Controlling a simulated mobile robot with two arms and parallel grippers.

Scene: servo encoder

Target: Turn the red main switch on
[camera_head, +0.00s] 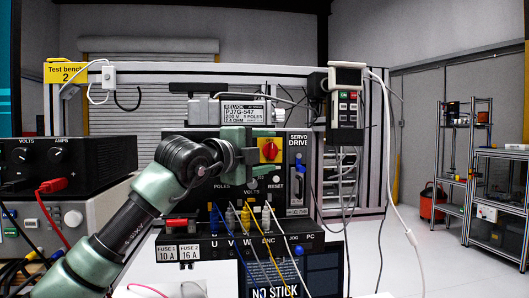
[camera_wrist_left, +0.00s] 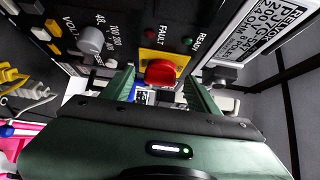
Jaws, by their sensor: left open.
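The red main switch (camera_head: 270,150) is a red knob on a yellow plate on the front of the dark drive panel. In the left wrist view the red knob (camera_wrist_left: 160,72) shows centrally, between and ahead of the two green fingers. My left gripper (camera_head: 252,151) is open, at the left of the switch in the head view, and partly covers the panel there. In the left wrist view the gripper (camera_wrist_left: 160,88) has one finger on each side of the knob. I cannot tell whether the fingers touch it. My right gripper is not in view.
FAULT (camera_wrist_left: 161,32) and READY (camera_wrist_left: 187,40) lamps sit near the switch. A grey motor (camera_head: 238,112) is above the panel. Coloured cables (camera_head: 246,222) plug in below it. A pendant (camera_head: 346,103) hangs at right. A power supply (camera_head: 62,163) stands at left.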

